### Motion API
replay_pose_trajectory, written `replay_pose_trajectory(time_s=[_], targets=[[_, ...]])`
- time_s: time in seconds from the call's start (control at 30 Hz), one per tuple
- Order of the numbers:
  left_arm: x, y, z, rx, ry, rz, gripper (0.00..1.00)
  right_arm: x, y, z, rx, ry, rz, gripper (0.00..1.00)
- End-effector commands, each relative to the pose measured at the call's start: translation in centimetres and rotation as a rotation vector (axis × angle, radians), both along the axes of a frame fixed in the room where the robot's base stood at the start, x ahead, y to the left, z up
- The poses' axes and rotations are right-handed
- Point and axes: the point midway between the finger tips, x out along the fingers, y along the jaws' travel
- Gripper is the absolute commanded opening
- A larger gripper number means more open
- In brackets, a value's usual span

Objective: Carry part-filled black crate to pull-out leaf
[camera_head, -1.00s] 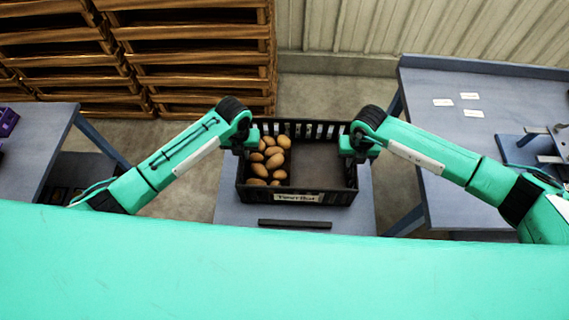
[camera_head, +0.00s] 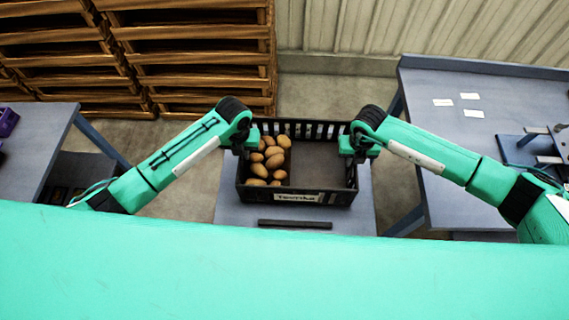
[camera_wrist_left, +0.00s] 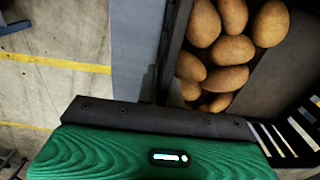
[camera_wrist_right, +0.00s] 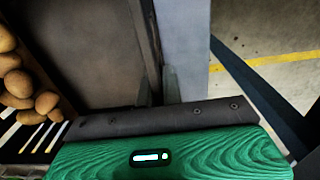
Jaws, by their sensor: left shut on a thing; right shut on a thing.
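The black crate (camera_head: 297,198) is in the middle of the head view, over the blue-grey pull-out leaf (camera_head: 229,208). Potatoes (camera_head: 275,159) fill its left part; its right part is bare. My left gripper (camera_head: 246,148) is shut on the crate's left wall, and my right gripper (camera_head: 350,150) is shut on its right wall. The crate looks level. I cannot tell whether its bottom touches the leaf. In the left wrist view the potatoes (camera_wrist_left: 225,50) lie beside the gripped wall. In the right wrist view the bare crate floor (camera_wrist_right: 90,50) shows.
A dark bar (camera_head: 295,224) lies along the leaf's front. A blue-grey table (camera_head: 440,130) with white cards stands at right, another table (camera_head: 40,140) at left. Wooden pallets (camera_head: 190,60) are stacked behind. Concrete floor is open between the crate and the wall.

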Motion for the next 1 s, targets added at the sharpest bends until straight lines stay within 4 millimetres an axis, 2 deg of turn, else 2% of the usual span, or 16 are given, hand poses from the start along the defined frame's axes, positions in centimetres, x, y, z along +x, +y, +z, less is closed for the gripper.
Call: replay_pose_trajectory(time_s=[0.27,0.73,1.0], targets=[[0.1,0.1,1.1,0.001,-0.003,0.001,0.0,0.2,-0.1,1.1,0.0,-0.005,-0.001,0.0],[0.1,0.1,4.4,0.002,-0.003,0.002,0.0,0.2,-0.1,4.5,0.0,-0.004,-0.002,0.0],[0.1,0.1,5.1,0.002,-0.002,0.001,0.0,0.2,-0.1,5.1,-0.001,-0.003,-0.002,0.0]])
